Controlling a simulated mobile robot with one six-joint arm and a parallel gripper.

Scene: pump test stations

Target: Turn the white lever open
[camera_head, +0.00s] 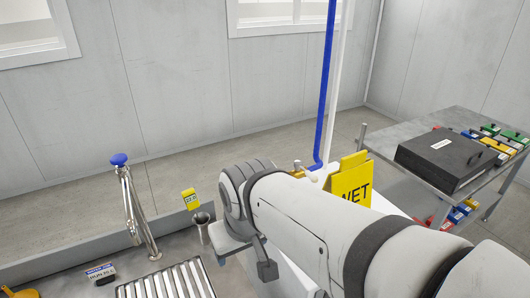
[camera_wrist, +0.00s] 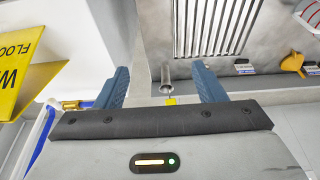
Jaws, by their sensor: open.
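A small pale piece (camera_head: 312,177), possibly the white lever, shows at the foot of a blue pipe (camera_head: 325,95) behind my arm. Its shape and position are hard to tell. In the wrist view a whitish piece (camera_wrist: 52,103) and a brass fitting (camera_wrist: 76,104) show beside the blue pipe at the left, outside the jaws. My gripper (camera_wrist: 161,70) is open, with two blue fingers apart and nothing held. A steel tube (camera_wrist: 166,78) appears between the fingers, beyond them. In the head view my arm hides much of the area around the pipe's foot.
A yellow wet-floor sign (camera_head: 352,187) stands right of the pipe. A steel faucet with a blue knob (camera_head: 119,159) and a ribbed drain rack (camera_head: 165,284) are at the left. A metal table with a black case (camera_head: 446,158) and several coloured boxes is at the right.

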